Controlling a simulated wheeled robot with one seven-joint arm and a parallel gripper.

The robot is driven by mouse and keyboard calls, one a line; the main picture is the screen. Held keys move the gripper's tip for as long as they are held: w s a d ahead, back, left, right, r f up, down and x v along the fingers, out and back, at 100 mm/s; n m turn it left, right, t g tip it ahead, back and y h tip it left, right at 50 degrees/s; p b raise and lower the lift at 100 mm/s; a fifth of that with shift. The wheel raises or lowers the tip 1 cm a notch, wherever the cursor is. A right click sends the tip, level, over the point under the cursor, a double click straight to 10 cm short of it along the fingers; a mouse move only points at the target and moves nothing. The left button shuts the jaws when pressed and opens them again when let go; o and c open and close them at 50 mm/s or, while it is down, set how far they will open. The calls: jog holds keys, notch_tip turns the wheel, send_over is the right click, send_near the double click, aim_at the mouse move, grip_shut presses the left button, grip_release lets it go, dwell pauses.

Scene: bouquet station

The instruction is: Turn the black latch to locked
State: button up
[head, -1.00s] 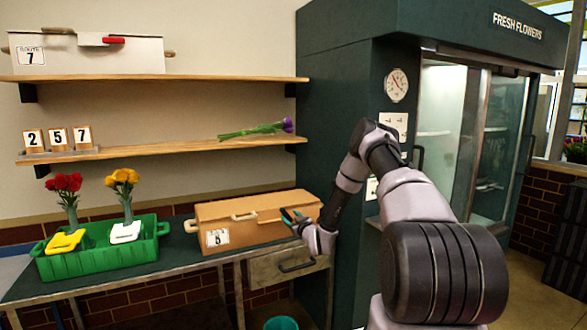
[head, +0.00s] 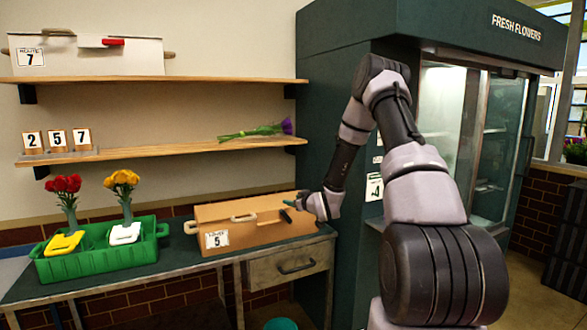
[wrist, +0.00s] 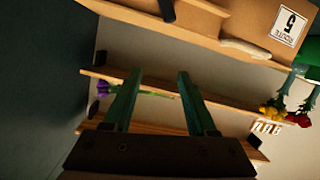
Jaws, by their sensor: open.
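The black latch (head: 285,216) is a short dark piece on the front of the orange-brown box (head: 222,217), near its right end. It also shows at the top edge of the wrist view (wrist: 167,9), partly cut off. In the head view it looks tilted; I cannot read its lock state. My gripper (head: 289,203) is at the right end of the box, just above the latch in the picture. In the wrist view the two green fingers (wrist: 156,80) are apart with nothing held between them, and the latch lies beyond them.
The box carries a white label with a 5 and stands on the dark counter, right of a green crate (head: 97,266) with flowers. A white box (head: 95,58) with a red latch sits on the upper shelf. The green flower cooler (head: 345,110) stands close on the right.

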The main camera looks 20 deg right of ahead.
jog(key=s+a+r+m+g, duration=0.1)
jog(key=s+r, duration=0.2)
jog(key=r, duration=0.4)
jog(key=s+a+r+m+g+h, duration=0.1)
jog(key=s+r+m+g, duration=0.1)
jog(key=s+r, duration=0.2)
notch_tip(320, 180, up, 4)
jog(key=shift+s+a+f+h, duration=0.15)
jog(key=shift+s+a+h, duration=0.05)
jog(key=shift+s+h, duration=0.1)
